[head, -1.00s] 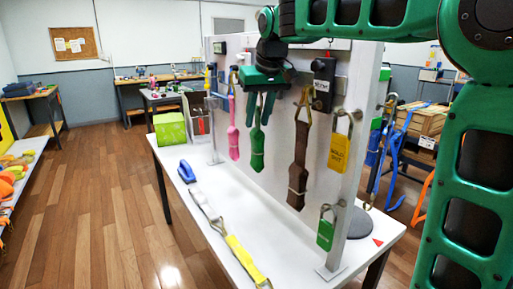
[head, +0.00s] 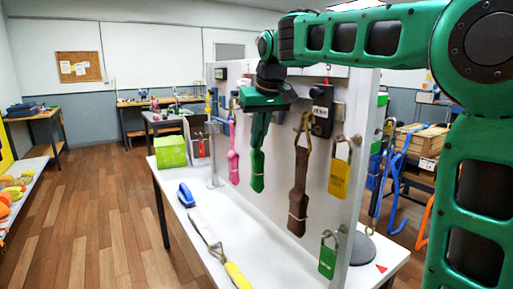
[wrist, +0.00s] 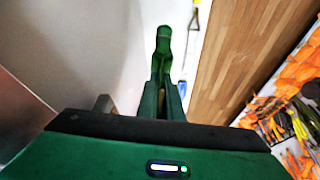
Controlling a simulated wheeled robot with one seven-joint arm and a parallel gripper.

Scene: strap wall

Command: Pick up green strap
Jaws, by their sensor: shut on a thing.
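The green strap (head: 257,168) hangs straight down in front of the white upright panel, between the pink strap (head: 233,160) and the brown strap (head: 299,185). My gripper (head: 259,138) is over its upper part, fingers pointing down and shut on it. In the wrist view the strap (wrist: 164,42) runs out from between my gripper fingers (wrist: 164,92). The strap's top end is hidden by my gripper, so I cannot tell whether it still touches a hook.
A yellow padlock (head: 339,178) and a green padlock (head: 327,261) hang at the panel's right edge. A black box (head: 322,108) is fixed right of my gripper. A green box (head: 170,151), a blue-handled item (head: 186,195) and a yellow-ended strap (head: 237,275) lie on the white table (head: 185,225).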

